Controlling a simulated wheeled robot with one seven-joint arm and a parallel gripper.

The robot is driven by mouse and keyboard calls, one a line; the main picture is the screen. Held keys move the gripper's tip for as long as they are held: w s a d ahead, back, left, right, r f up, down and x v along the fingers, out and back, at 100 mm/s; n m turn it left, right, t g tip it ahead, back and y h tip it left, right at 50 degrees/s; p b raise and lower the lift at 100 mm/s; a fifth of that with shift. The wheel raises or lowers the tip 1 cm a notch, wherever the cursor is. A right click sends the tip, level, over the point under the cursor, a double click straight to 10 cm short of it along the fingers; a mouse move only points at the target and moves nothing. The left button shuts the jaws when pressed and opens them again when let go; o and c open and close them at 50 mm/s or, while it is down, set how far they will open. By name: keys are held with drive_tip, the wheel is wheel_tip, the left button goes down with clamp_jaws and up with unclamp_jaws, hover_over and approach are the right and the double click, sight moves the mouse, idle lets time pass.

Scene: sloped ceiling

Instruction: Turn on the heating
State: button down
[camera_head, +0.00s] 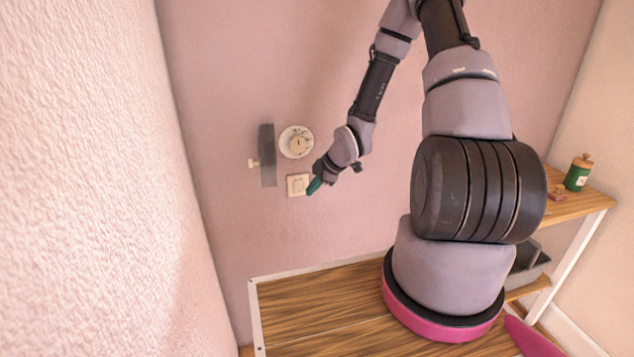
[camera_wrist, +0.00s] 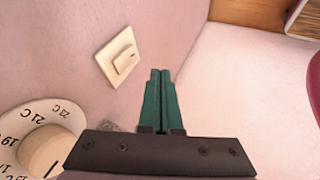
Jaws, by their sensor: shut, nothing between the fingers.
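A white wall switch (camera_head: 297,185) is on the pink wall, below a round thermostat dial (camera_head: 296,142). In the wrist view the switch (camera_wrist: 121,57) is a square plate with a rocker, ahead and left of my fingers. The dial (camera_wrist: 38,140) shows at the lower left there, with temperature marks such as 19 C and 21 C; part of it is cut off. My gripper (camera_head: 314,186) is at the right edge of the switch in the head view. In the wrist view my gripper (camera_wrist: 160,73) has its green fingers together and empty. Whether they touch the switch I cannot tell.
A dark grey plate (camera_head: 267,155) with a small knob is on the wall left of the dial. A wooden surface (camera_head: 320,303) lies below. A wooden shelf (camera_head: 572,207) with a green jar (camera_head: 578,173) stands at the right.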

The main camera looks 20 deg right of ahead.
sight(303, 188)
drive_tip(key=shift+w+a+f, duration=0.2)
drive_tip(key=shift+w+f, duration=0.4)
drive_tip(key=shift+w, duration=0.35)
drive_tip(key=shift+w+a+f, duration=0.25)
drive_tip(key=shift+w+f, duration=0.35)
drive_tip(key=shift+w, duration=0.35)
drive_tip(key=shift+w+a+f, duration=0.2)
drive_tip(key=shift+w+f, duration=0.4)
drive_tip(key=shift+w, duration=0.35)
drive_tip(key=shift+w+f, duration=0.1)
drive_tip(key=shift+w, duration=0.15)
